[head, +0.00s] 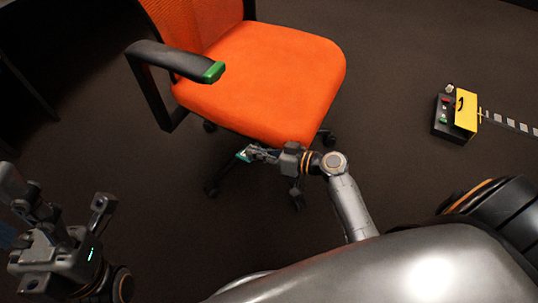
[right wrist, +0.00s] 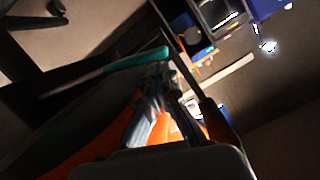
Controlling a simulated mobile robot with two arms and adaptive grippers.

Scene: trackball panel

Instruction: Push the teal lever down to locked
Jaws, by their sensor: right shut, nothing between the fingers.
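The teal lever (head: 243,156) shows as a small teal tip under the front left of the orange chair seat (head: 275,75). In the right wrist view the teal lever (right wrist: 137,58) is a long bar running left from beside the fingertips. My right gripper (head: 252,153) is shut and empty at the lever's tip, below the seat edge; in the right wrist view its fingers (right wrist: 158,75) meet right by the lever end. I cannot tell whether they touch it. My left gripper (head: 60,190) is open and empty at the lower left, away from the chair.
The chair's black armrest (head: 170,58) with a green end overhangs the left side. Dark chair legs and casters stand below the seat, near my right gripper. A yellow and black button box (head: 466,108) lies at the right. The floor between is clear.

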